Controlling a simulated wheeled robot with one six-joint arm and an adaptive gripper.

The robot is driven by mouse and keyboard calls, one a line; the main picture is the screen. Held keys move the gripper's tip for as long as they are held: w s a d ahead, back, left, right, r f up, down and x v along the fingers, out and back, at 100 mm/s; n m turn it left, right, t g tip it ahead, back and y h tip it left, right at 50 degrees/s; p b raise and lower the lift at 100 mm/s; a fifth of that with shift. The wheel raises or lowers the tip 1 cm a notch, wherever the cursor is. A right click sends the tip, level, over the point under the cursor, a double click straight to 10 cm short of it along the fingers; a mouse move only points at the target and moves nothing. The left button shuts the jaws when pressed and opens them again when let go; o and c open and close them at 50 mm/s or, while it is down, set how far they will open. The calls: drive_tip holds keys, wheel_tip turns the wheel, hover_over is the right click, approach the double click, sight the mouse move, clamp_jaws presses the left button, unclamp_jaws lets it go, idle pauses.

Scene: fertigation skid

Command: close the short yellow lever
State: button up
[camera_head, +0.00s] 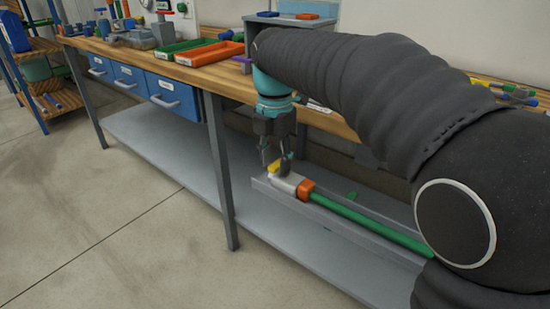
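The short yellow lever (273,167) shows as a small yellow piece at the left end of a pale grey valve body (287,182), on the lower shelf under the workbench. An orange collar (306,190) and a long green pipe (365,220) run on from the body to the right. My gripper (275,161) points down right over the lever. Its dark fingers stand apart, one on the left and one on the right of the yellow piece. I cannot tell whether they touch it. The fingers partly hide the lever, and its exact angle is unclear.
The wooden bench top (235,78) and the grey leg (221,170) stand close to my arm. Blue drawers (172,96) hang at left. A grey channel (262,184) borders the pipe. A small green piece (352,196) sits behind it. The left shelf (165,140) is clear.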

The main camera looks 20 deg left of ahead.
sight(275, 166)
wheel_tip(275, 166, up, 12)
idle(0.8)
